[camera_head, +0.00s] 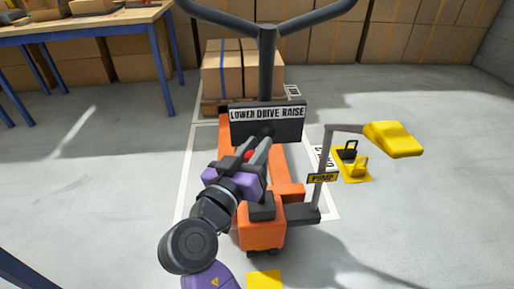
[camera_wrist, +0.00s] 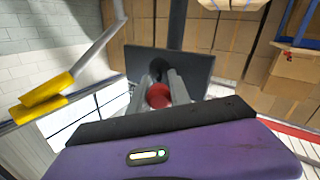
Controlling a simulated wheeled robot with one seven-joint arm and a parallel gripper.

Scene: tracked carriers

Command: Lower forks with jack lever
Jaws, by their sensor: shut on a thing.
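An orange pallet jack (camera_head: 262,233) stands in the middle, with a dark upright handle (camera_head: 268,60). A dark plate (camera_head: 266,120) on the handle reads "LOWER DRIVE RAISE". A lever with a red knob (camera_head: 249,155) is in front of the plate; the knob also shows in the wrist view (camera_wrist: 159,96). My gripper (camera_head: 258,150) is shut on the red knob, with one finger on each side. In the wrist view my gripper's fingers (camera_wrist: 162,90) flank the knob. The lever's shaft is mostly hidden, so its position is hard to tell. A loaded pallet (camera_head: 222,105) is behind the jack.
A yellow pump pedal (camera_head: 393,139) on a grey arm sticks out to the right of the jack. A workbench (camera_head: 85,32) stands at the left. Stacked boxes (camera_head: 340,45) line the back. Open floor lies on both sides.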

